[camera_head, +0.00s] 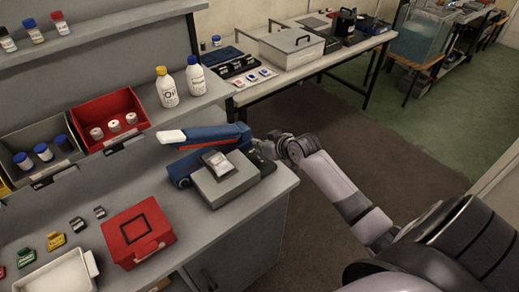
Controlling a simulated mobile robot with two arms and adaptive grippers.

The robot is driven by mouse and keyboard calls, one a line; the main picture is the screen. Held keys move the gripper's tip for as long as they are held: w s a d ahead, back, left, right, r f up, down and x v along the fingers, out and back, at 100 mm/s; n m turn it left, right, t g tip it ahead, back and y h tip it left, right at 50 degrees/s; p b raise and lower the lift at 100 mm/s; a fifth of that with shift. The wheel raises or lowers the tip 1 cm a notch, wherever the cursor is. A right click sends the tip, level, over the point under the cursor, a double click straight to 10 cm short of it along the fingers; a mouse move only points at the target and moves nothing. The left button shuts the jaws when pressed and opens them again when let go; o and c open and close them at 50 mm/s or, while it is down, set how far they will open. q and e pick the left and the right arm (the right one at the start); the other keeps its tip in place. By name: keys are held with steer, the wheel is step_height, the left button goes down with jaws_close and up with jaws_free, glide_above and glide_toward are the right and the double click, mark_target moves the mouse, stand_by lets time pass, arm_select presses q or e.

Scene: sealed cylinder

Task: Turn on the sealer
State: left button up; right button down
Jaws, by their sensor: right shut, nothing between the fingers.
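The sealer (205,135) is a blue device with a white-tipped lever on the grey bench. A grey block (228,184) stands against its front, with a small clear packet (217,161) on top. My right gripper (262,150) reaches in from the right and is at the sealer's right rear end. It is shut and looks empty. Its fingertips are small and dark against the sealer, so I cannot tell whether they touch it. Any switch there is hidden or too small to make out. My left gripper is not in view.
A red box (138,236) and a white tray (60,278) lie on the bench at front left. Red (84,114) and grey (25,139) bins hold lidded jars. Two bottles (167,88) (195,77) stand on the shelf. Open floor (345,135) lies right of the bench.

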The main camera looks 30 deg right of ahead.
mark_target(262, 161)
steer(key=shift+f, duration=1.55)
steer(key=shift+w, duration=0.1)
steer(key=shift+f, duration=0.1)
steer(key=shift+w+f, duration=0.15)
steer(key=shift+f, duration=0.15)
steer(key=shift+w, duration=0.15)
steer(key=shift+s+p, duration=0.5)
steer(key=shift+s, duration=0.35)
